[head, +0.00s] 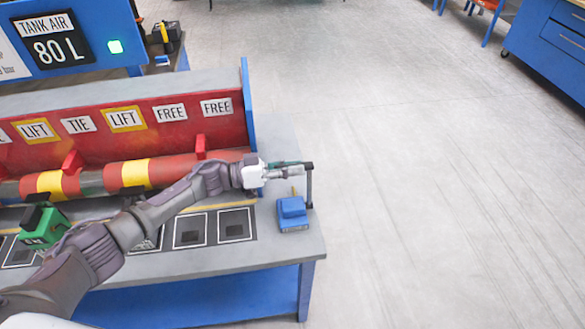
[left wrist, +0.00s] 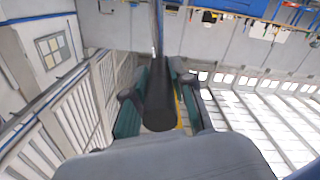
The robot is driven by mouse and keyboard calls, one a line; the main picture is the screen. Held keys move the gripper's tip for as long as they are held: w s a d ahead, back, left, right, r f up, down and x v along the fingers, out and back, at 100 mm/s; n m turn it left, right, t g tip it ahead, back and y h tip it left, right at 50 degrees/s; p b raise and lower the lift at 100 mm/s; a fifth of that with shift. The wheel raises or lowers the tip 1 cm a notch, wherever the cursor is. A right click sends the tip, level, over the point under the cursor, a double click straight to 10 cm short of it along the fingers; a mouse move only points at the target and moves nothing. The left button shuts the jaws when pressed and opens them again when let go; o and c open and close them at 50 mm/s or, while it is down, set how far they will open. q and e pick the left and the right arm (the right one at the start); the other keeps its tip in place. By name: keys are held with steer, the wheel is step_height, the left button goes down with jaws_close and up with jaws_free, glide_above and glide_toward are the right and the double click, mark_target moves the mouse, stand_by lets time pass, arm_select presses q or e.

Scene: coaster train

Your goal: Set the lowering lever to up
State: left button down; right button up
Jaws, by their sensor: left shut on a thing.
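A lever with a dark upright arm (head: 310,187) stands at the right end of the bench, by a small blue box (head: 292,213). I take it for the lowering lever. Its black handle is at the top, and the arm points up. My left gripper (head: 300,170) reaches in from the left and is shut on this handle. In the left wrist view the black cylindrical handle (left wrist: 158,100) lies between the teal finger pads. Any mark for the lever's positions is too small to read. My right gripper is not in view.
The bench (head: 265,240) has a red back panel (head: 70,145) with LIFT, TIE and FREE labels and a red and yellow roller below. A green block (head: 42,228) is on the left. A blue board (head: 60,45) reads TANK AIR 80 L. The floor to the right is clear.

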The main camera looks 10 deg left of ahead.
arm_select(q)
steer(key=c, duration=1)
jaws_free()
steer(key=v, duration=1.2)
